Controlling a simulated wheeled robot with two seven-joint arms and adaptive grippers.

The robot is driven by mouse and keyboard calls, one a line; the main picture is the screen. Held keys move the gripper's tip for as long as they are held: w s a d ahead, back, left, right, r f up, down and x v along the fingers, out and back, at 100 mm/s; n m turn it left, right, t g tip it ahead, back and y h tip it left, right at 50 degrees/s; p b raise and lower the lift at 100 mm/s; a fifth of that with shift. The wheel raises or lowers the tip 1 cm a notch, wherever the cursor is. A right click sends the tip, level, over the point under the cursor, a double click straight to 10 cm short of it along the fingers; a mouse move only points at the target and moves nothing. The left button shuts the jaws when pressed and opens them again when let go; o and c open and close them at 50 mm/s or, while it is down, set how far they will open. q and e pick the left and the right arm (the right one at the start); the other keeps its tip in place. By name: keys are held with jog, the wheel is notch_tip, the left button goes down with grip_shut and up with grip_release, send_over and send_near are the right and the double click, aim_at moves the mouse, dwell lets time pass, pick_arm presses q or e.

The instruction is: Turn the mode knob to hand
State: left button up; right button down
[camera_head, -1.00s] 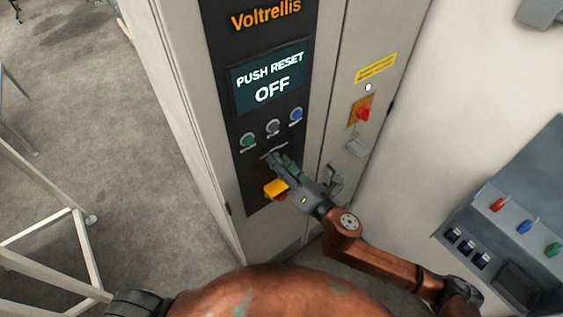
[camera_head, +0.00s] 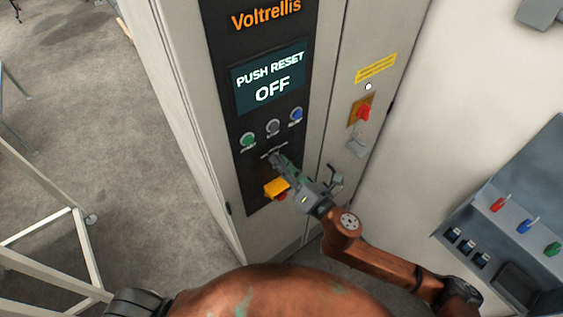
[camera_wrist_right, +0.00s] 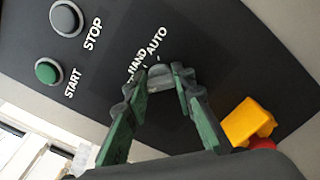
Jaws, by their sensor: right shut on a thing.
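The mode knob (camera_wrist_right: 160,76) is a small dark knob on the black control panel (camera_head: 262,195), below the row of buttons. In the right wrist view it sits between my right gripper's fingertips (camera_wrist_right: 158,84), under the printed labels HAND and AUTO. My right gripper (camera_head: 278,158) is shut on the knob, and its green fingers hide most of it in the head view. Which label the knob points to cannot be told. The screen (camera_head: 268,82) reads PUSH RESET OFF. My left gripper is not in view.
Green (camera_head: 248,140), grey (camera_head: 273,127) and blue (camera_head: 296,115) buttons sit just above the knob. A yellow block with a red button (camera_head: 276,188) is close below my gripper.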

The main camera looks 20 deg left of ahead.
jog(key=shift+f+m+p, duration=0.15)
jog(key=shift+m+p, duration=2.05)
jog(key=shift+m, duration=2.5)
jog(key=c, duration=1.6)
grip_release()
